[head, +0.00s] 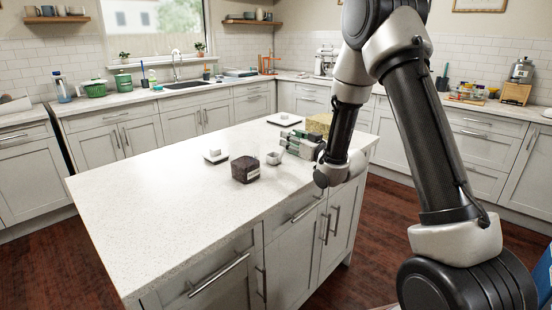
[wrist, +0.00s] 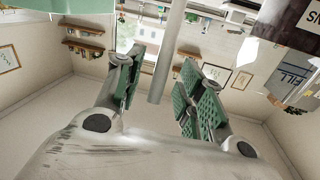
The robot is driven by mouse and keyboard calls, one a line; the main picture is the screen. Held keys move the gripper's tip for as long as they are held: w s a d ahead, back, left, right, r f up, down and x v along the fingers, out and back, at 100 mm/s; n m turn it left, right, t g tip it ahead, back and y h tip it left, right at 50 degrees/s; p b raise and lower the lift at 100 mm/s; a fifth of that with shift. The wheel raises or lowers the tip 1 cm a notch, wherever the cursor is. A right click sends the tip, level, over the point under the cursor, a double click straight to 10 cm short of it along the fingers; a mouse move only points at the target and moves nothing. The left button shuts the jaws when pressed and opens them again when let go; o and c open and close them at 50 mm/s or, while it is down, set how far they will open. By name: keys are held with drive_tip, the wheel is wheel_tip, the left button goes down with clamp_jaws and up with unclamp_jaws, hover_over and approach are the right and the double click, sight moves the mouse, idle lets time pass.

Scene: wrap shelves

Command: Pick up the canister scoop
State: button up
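A small pale cup-shaped thing (head: 274,158), likely the scoop, sits on the island beside a dark box-like canister (head: 245,169) with a light label. My gripper (head: 298,144) reaches in from the right, low over the island and just right of the pale cup. In the wrist view my gripper (wrist: 157,100) is open, its green-padded fingers well apart. A grey bar (wrist: 168,50), possibly the scoop's handle, comes down from the top edge and ends between the fingers, with visible gaps on both sides. Its far end is out of view.
The white island top (head: 150,190) is clear at left and front. A small white dish (head: 215,155) lies left of the canister, another (head: 284,119) farther back. A yellow block (head: 319,123) stands behind my gripper. A dark lettered thing (wrist: 290,20) shows upper right in the wrist view.

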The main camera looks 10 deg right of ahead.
drive_tip(key=shift+w+a, duration=0.2)
drive_tip(key=shift+w, duration=0.25)
drive_tip(key=shift+c, duration=0.3)
clamp_jaws()
